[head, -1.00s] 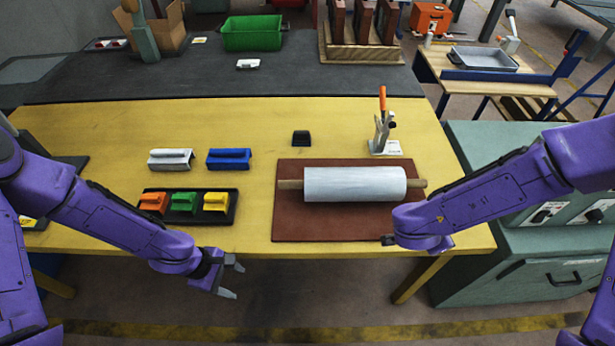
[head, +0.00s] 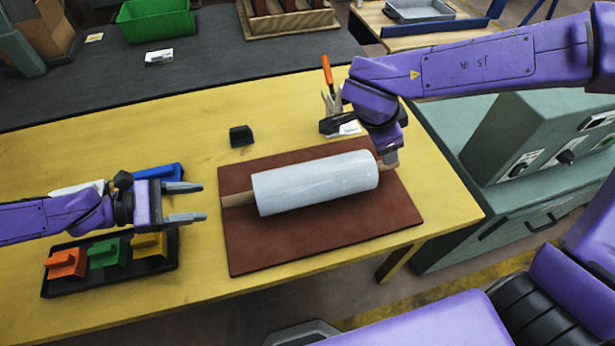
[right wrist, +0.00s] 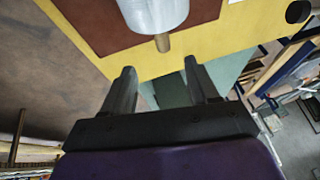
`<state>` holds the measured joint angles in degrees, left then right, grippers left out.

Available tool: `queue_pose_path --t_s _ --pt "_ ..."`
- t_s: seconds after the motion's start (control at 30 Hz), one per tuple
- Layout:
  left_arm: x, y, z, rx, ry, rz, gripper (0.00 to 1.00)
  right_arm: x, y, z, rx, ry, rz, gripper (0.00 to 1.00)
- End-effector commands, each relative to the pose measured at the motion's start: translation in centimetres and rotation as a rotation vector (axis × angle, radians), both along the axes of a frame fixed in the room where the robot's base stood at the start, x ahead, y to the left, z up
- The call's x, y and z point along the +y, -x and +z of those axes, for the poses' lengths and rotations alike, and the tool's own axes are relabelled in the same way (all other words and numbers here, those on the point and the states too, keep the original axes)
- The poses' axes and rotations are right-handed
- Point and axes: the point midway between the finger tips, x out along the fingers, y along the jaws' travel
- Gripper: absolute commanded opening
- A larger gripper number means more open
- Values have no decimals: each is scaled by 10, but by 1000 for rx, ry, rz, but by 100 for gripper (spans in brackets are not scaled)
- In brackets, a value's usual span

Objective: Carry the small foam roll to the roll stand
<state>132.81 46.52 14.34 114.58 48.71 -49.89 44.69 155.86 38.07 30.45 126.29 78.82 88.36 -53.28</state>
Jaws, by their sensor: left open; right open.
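A pale grey-white roll (head: 315,183) lies on a brown mat (head: 290,245), with wooden core ends sticking out. It also shows in the right wrist view (right wrist: 153,12), with one core end (right wrist: 163,42) pointing at my gripper. My left gripper (head: 203,202) is open and empty, its fingers pointing at the left core end with a gap between. My right gripper (head: 390,157) is at the roll's right end, partly hidden by its arm; in the right wrist view its fingers (right wrist: 162,76) are apart, the core end just beyond their tips. I cannot make out a roll stand.
A black tray (head: 58,288) with orange, green and yellow blocks lies below my left gripper. A blue block (head: 158,172) and a small black block (head: 241,136) are nearby. An orange-handled clamp (head: 327,73) stands behind the mat. Free yellow tabletop (head: 180,120) lies toward the back.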

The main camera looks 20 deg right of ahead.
Motion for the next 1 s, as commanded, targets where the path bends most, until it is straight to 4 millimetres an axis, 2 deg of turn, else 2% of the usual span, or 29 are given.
queue_pose_path --t_s 0.03,0.13,0.57,0.67,1.0 --pt "1 0 -13 0 0 2 59 1 -1 -13 0 0 2 59" --pt "3 1 -20 -1 -1 7 59 3 -2 -20 0 0 8 59" --pt "4 2 -20 1 -2 17 59 6 -6 -23 2 2 19 59" --pt "-8 1 -25 2 -3 16 59 1 -8 -34 4 1 17 59" --pt "-68 -4 -50 3 -3 13 59 -25 -18 -92 3 2 14 59"
